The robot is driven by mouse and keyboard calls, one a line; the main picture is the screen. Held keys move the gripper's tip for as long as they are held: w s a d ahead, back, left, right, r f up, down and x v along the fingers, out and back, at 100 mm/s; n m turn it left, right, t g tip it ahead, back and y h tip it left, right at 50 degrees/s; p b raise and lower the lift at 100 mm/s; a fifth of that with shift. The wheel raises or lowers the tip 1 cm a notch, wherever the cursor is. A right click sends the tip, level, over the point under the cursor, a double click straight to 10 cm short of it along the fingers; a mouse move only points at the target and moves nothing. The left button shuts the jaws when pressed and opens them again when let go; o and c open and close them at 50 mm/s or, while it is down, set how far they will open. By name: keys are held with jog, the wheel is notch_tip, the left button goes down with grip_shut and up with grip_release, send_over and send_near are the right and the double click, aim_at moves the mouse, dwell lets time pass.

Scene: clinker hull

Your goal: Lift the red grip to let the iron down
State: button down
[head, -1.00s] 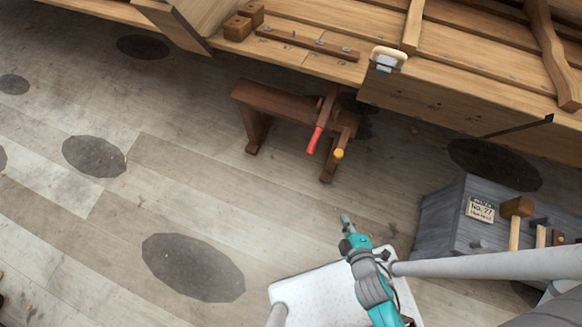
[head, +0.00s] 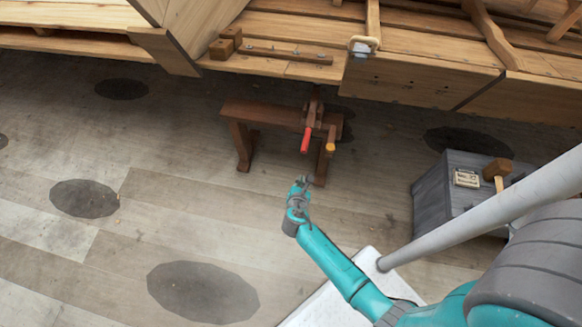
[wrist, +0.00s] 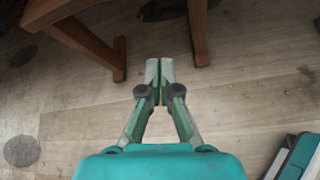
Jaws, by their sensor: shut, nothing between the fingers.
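The red grip (head: 306,140) is the end of a lever on a brown wooden stand (head: 262,112) below the hull. A yellow-tipped handle (head: 331,147) hangs just to its right. The red grip is not in the wrist view.
A grey chest (head: 445,195) with a label and a mallet (head: 497,171) stands at the right. The wooden hull (head: 425,82) overhangs the stand. The plank floor (head: 150,215) to the left is open, with dark flat patches.

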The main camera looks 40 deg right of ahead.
jog(key=shift+w+a+r+n, duration=0.1)
jog(key=shift+w+a+n, duration=0.1)
jog(key=shift+w, duration=0.2)
jog(key=shift+w+a+r+n, duration=0.1)
jog(key=shift+w+n, duration=0.1)
jog(key=shift+w, duration=0.15)
jog(key=w+d+f, duration=0.1)
jog(key=w+d, duration=0.4)
jog(key=d, duration=0.2)
jog(key=shift+w+d, duration=0.25)
jog(key=shift+w, duration=0.1)
dwell(0.4)
